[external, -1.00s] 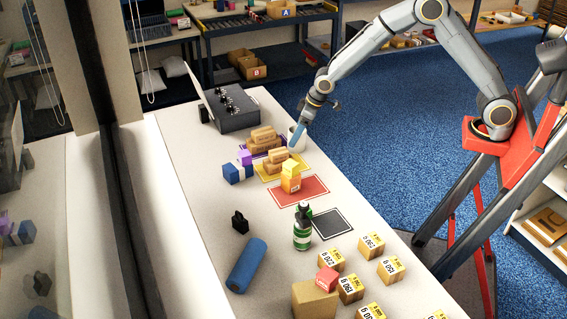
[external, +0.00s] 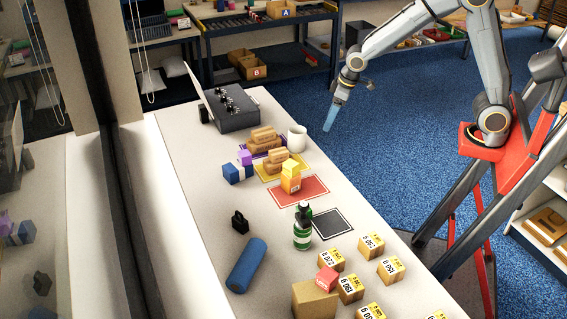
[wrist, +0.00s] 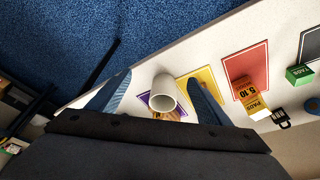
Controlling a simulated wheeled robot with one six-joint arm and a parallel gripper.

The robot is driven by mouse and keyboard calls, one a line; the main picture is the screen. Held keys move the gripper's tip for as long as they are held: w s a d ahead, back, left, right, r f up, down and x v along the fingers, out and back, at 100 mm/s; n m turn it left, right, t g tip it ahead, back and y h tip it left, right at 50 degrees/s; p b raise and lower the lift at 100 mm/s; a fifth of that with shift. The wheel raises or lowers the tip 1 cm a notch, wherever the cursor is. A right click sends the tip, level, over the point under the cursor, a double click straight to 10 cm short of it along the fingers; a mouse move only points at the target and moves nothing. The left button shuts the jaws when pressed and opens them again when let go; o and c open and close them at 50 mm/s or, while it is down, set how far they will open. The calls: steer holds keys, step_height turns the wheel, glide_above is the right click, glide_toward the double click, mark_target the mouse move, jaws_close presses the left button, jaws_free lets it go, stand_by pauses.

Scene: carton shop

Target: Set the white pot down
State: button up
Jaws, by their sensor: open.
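The white pot (external: 297,138) stands upright on the table near its right edge, beside the far end of the purple and yellow mats. It also shows in the wrist view (wrist: 158,96), mouth toward the camera, between the lines of my two fingers but apart from them. My gripper (external: 328,127) is open and empty, raised to the right of the pot beyond the table edge. The purple mat (wrist: 145,97) is partly hidden by the pot in the wrist view.
Brown packets lie left of the pot on the purple and yellow mats. A green bottle (external: 302,232) stands beside the black mat (external: 335,223). A dark box with knobs (external: 232,108) is behind.

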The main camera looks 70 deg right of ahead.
steer(key=s+d+f+g, duration=0.1)
steer(key=s+d+f, duration=0.1)
steer(key=s, duration=0.9)
steer(key=s+d+f+m+g, duration=0.1)
steer(key=s+d+f, duration=0.2)
steer(key=s, duration=0.9)
steer(key=shift+f+g, duration=0.4)
steer(key=shift+s+d, duration=0.1)
